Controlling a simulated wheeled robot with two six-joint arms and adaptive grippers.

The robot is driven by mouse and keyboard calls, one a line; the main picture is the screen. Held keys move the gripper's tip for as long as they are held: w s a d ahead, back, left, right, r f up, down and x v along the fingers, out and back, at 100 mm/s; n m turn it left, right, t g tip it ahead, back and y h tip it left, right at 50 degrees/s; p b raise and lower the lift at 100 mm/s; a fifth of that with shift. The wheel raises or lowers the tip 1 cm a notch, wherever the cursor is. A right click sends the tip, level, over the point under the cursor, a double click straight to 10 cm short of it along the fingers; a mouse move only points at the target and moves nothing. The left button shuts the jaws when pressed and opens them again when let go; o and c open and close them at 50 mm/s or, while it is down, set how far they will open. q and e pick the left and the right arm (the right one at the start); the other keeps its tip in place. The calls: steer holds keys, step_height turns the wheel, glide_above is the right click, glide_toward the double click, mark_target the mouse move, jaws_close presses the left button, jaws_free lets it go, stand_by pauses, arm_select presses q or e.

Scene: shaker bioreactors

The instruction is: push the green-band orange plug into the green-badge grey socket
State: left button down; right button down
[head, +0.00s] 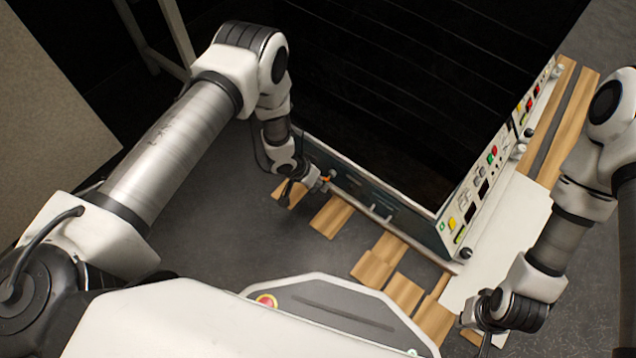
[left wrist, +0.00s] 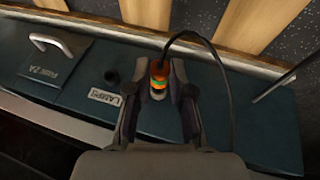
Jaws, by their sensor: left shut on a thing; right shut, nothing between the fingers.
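The orange plug (left wrist: 158,72) with a green band sits between the fingers of my left gripper (left wrist: 160,92) in the left wrist view. A dark cable runs from it in a loop to the right. In the head view, my left gripper (head: 322,185) is at the left end of the machine's blue-grey side panel, with a bit of the orange plug (head: 326,179) showing. I cannot make out the green-badge grey socket, nor whether the plug touches the panel. My right gripper (head: 486,334) is shut and empty at the lower right, away from the panel.
In the left wrist view, a dark round fitting (left wrist: 112,76) and a LAMPS label (left wrist: 105,98) lie left of the plug. A metal handle (left wrist: 48,40) is further left. Wooden slats (head: 332,215) lie on the floor beside the machine.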

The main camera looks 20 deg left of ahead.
arm_select(q)
steer(key=shift+w+d+b, duration=0.3)
steer(key=shift+w+b, duration=0.35)
steer(key=shift+w, duration=0.2)
stand_by(0.7)
steer(key=c, duration=0.9)
jaws_free()
steer(key=shift+c, duration=0.2)
steer(key=v, duration=1.2)
